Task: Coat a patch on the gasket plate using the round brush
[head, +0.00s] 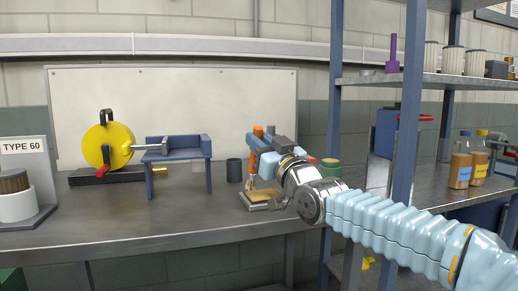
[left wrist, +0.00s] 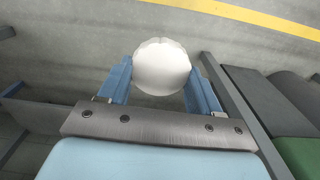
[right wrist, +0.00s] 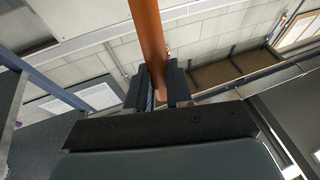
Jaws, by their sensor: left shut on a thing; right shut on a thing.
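My right gripper (head: 258,150) is shut on the orange handle of the round brush (head: 251,182), which stands roughly upright with its bristle end down. In the right wrist view the handle (right wrist: 148,35) runs up from between the fingers (right wrist: 158,92). The brush tip is at or just above the tan gasket plate (head: 262,203) on the bench; I cannot tell whether it touches. My left gripper (left wrist: 160,85) is shut on a white round object (left wrist: 162,67) in the left wrist view, above the floor. The left arm is outside the head view.
A dark cup (head: 234,170) stands left of the plate. A green-lidded jar (head: 330,168) is behind my right arm. A shelf post (head: 335,80) rises nearby. The front bench (head: 150,222) is clear.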

